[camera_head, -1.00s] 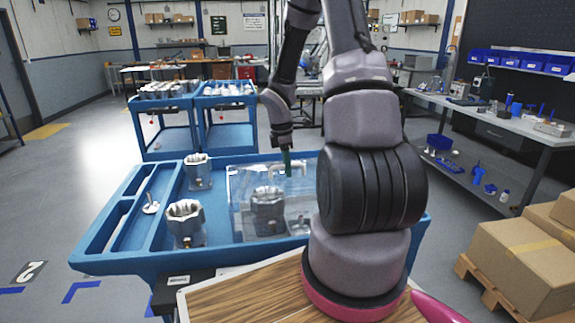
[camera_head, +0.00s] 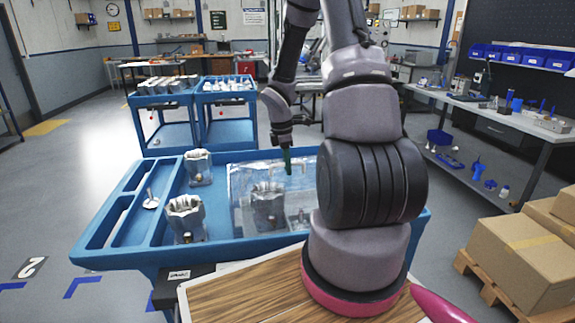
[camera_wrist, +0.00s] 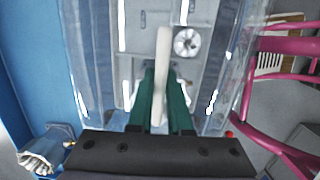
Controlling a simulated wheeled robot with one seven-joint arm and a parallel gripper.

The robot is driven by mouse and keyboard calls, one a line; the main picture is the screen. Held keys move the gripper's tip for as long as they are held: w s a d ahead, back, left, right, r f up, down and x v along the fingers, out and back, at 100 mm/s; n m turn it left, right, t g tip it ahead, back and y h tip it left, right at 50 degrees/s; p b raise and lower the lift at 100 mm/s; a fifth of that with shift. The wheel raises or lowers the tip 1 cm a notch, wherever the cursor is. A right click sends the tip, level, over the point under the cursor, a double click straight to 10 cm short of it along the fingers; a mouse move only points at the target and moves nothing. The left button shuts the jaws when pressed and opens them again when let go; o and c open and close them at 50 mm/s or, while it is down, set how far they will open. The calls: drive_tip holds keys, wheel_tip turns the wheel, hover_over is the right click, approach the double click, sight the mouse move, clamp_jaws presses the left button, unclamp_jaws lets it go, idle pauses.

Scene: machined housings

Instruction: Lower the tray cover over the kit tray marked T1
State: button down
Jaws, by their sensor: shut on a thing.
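The tray cover (camera_head: 241,190) is a clear box with a pale handle (camera_wrist: 163,62). My gripper (camera_head: 287,163) is shut on that handle; its green fingers (camera_wrist: 162,92) stand on either side of it in the wrist view. Through the cover I see a grey housing (camera_head: 268,208) and a small metal part (camera_head: 302,217). In the wrist view a grey kit tray (camera_wrist: 165,38) with a round pale part (camera_wrist: 187,42) shows beneath the clear walls. No T1 mark is legible. I cannot tell whether the cover's lower edge touches the tray or the cart.
A blue cart (camera_head: 100,256) carries everything. My arm hides the cart's right side. Cardboard boxes (camera_head: 520,258) stand at right.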

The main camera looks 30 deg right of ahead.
drive_tip(key=shift+f, duration=0.1)
drive_tip(key=c, duration=0.8)
unclamp_jaws()
drive_tip(key=shift+o, duration=0.2)
drive_tip(key=r, duration=0.3)
drive_tip(key=a+r, duration=0.1)
drive_tip(key=r, duration=0.6)
drive_tip(key=shift+w+a+r, duration=0.1)
drive_tip(key=shift+w+a, duration=0.05)
drive_tip(key=shift+r, duration=0.25)
